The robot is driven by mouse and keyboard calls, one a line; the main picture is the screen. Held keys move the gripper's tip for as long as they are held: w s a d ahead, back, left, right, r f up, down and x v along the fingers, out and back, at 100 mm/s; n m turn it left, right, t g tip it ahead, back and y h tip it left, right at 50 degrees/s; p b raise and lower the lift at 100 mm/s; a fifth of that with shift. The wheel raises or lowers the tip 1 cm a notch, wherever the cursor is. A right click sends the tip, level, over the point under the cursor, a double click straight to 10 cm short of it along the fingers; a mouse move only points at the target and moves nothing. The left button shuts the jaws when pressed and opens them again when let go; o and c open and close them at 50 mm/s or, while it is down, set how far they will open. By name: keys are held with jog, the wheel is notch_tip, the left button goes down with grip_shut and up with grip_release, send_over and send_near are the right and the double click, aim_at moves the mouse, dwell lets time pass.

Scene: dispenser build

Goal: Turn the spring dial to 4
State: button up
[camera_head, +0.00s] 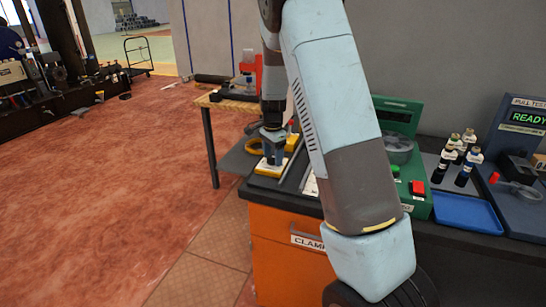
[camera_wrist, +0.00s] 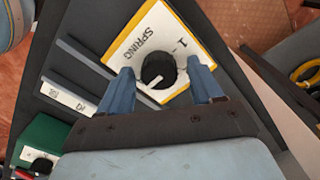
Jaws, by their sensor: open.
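The spring dial is a black round knob (camera_wrist: 158,68) with a white pointer mark, on a white, yellow-edged plate (camera_wrist: 128,44) lettered SPRING. In the wrist view the pointer mark lies on the knob's lower side, toward my gripper. A 1 is printed on the plate up and right of the knob; other numbers are hidden or unreadable. My gripper (camera_wrist: 161,74) is open, with one blue finger on each side of the knob. I cannot tell whether the fingers touch it. In the head view my gripper (camera_head: 272,147) is over the yellow-edged plate (camera_head: 264,172), hiding the knob.
Right of the plate stands a green unit with a red button (camera_head: 418,187), partly behind my arm. Beyond are several bottles (camera_head: 464,158), a blue tray (camera_head: 467,211) and a pull tester (camera_head: 522,130). An orange cabinet (camera_head: 285,262) is below. Open floor lies to the left.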

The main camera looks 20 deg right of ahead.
aim_at(273, 157)
notch_tip(273, 157, up, 13)
jog(key=shift+r, duration=0.15)
dwell(0.4)
jog(key=s+r+n+t+y, duration=0.1)
jog(key=s+r+n, duration=0.4)
jog(key=s, duration=0.4)
jog(key=s+r+n+t, duration=0.2)
jog(key=s+r, duration=0.5)
jog(key=s, duration=0.3)
jog(key=s+n+t+h, duration=0.1)
jog(key=s+n, duration=0.6)
jog(key=s, duration=1.1)
jog(key=shift+a+r+t, duration=0.15)
jog(key=shift+r+t, duration=0.05)
jog(key=shift+t, duration=0.6)
jog(key=shift+c, duration=0.2)
